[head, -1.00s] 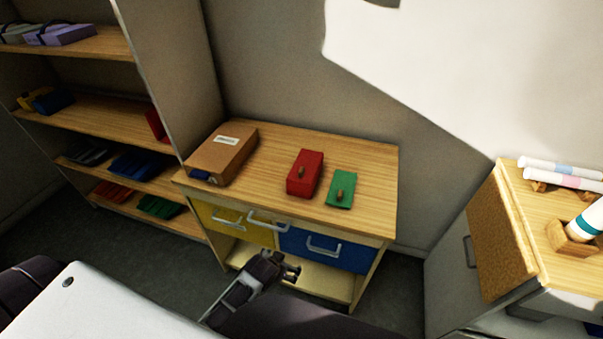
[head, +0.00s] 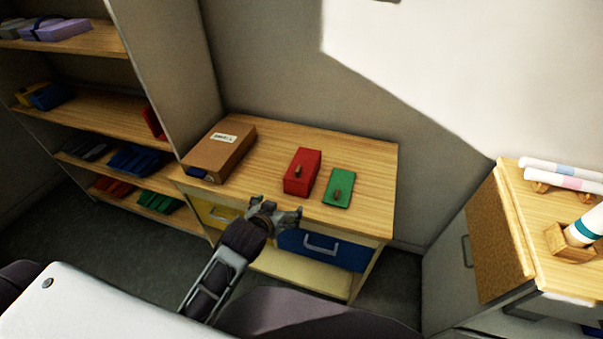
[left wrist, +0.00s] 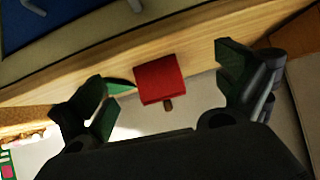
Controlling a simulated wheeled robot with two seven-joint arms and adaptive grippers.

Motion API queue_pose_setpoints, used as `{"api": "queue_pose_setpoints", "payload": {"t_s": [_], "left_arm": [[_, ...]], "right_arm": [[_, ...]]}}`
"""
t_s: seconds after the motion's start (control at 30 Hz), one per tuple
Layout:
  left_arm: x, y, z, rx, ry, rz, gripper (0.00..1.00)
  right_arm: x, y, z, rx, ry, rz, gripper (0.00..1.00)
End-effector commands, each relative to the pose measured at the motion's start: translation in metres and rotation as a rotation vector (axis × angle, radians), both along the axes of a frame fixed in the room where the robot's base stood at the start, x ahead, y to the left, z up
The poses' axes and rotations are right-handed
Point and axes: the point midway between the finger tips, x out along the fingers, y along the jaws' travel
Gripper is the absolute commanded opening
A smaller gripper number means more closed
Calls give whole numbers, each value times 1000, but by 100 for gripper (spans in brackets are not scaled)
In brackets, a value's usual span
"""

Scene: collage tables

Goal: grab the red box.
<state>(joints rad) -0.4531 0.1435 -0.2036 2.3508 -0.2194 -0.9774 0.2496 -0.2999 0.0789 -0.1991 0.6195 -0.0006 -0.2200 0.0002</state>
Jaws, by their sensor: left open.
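The red box (head: 302,172) stands on the wooden top of the low cabinet, with a small brown knob on it. In the left wrist view the red box (left wrist: 159,79) shows between the spread fingers, some way beyond them. My left gripper (head: 275,210) is open and empty at the cabinet's front edge, in front of the red box and apart from it. The same left gripper (left wrist: 165,88) shows both fingers wide in the left wrist view. My right gripper is not in view.
A green box (head: 339,188) stands just right of the red one. A brown carton (head: 218,154) lies at the left of the cabinet top (head: 365,165). A shelf unit (head: 100,40) stands at left, another cabinet (head: 490,235) at right. The top's right part is clear.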

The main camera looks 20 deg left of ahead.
Motion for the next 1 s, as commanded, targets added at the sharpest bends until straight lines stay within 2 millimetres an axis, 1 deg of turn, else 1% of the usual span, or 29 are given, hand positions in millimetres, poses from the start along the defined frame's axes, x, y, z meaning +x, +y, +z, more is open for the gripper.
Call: {"api": "queue_pose_setpoints", "payload": {"t_s": [0.03, 0.2, 0.3, 0.4, 0.5, 0.73, 1.0], "left_arm": [[6, -2, 10, -7, -38, 0, 100], [24, -10, 42, -29, -168, -3, 100], [31, -15, 57, -43, -232, -9, 100], [35, -18, 67, -52, -272, -15, 100], [37, -19, 71, -55, -287, -16, 100], [37, -19, 71, -55, -287, -16, 100], [42, -20, 69, -55, -287, -16, 100]], "right_arm": [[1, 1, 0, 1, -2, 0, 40], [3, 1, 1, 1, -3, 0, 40], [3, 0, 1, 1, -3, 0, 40], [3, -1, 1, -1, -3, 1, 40], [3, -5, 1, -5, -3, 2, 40], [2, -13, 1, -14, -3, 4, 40], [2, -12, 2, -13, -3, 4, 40]]}}
